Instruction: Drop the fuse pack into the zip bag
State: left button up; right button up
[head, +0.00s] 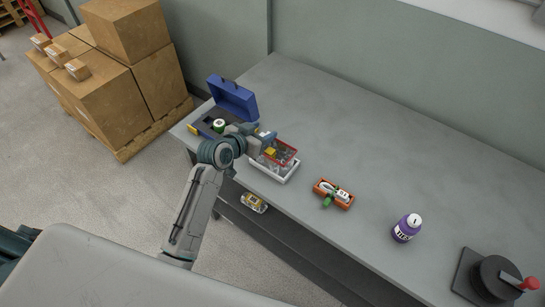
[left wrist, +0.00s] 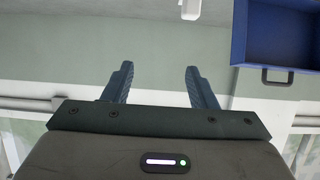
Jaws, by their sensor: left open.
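My left gripper (head: 266,138) is above the back edge of a white tray (head: 283,176). In the left wrist view its two fingers (left wrist: 160,85) are apart with nothing between them. A clear, red-rimmed container (head: 291,151), which looks like the zip bag, stands open in the tray, just below and right of the gripper. A small yellow item (head: 271,151) shows at its left side, partly behind the gripper; I cannot tell if it is the fuse pack or whether it is inside.
An open blue case (head: 235,98) with a green-and-white roll (head: 219,125) stands left of the tray. An orange box (head: 334,194), a purple bottle (head: 407,228) and a black device with a red knob (head: 494,279) stand rightward. The back bench is clear.

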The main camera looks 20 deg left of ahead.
pick_arm(q)
jog(key=b+v, duration=0.2)
jog(key=v, duration=0.5)
jog(key=shift+s, duration=0.35)
jog(key=shift+a+r, duration=0.1)
